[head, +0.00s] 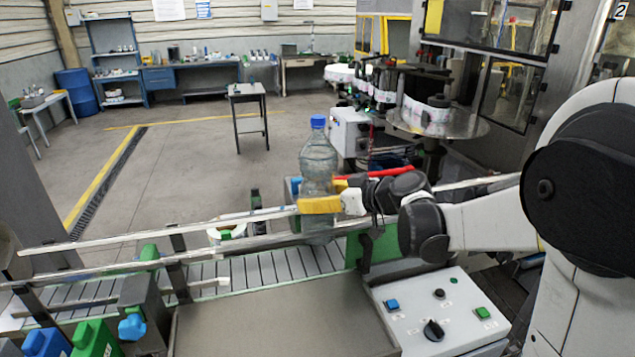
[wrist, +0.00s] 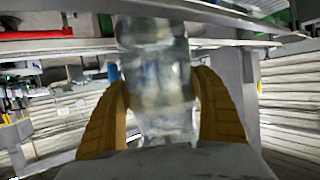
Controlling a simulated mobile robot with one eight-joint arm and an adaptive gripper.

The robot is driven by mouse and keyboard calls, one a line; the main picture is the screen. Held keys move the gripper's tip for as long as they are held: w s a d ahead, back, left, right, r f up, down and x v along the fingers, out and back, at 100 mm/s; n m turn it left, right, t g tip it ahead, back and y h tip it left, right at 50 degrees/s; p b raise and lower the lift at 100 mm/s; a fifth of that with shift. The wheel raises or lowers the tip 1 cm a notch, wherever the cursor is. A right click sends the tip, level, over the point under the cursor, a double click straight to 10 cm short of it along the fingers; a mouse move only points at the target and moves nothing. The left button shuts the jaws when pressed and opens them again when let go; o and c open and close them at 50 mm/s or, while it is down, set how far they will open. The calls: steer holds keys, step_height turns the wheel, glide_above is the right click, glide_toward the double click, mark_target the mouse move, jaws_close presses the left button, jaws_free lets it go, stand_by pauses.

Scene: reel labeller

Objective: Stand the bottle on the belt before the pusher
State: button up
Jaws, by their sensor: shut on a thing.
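A clear plastic bottle (head: 318,168) with a blue cap stands upright in my gripper (head: 322,205), in the middle of the head view. The yellow fingers are shut around its lower half. In the wrist view the bottle (wrist: 158,85) fills the space between the two yellow fingers (wrist: 160,115). The grey slatted belt (head: 265,268) runs below and behind the front rail. The bottle's base is at the belt by the guide rails; I cannot tell whether it touches. I cannot make out the pusher for certain.
Metal guide rails (head: 120,240) run along the belt. A control panel (head: 440,312) with buttons and a knob stands at the front right. A labelling machine with a reel disc (head: 462,126) stands behind.

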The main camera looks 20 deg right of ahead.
steer(key=shift+f+b, duration=0.65)
steer(key=shift+f, duration=3.15)
steer(key=shift+f, duration=0.15)
steer(key=o, duration=1.2)
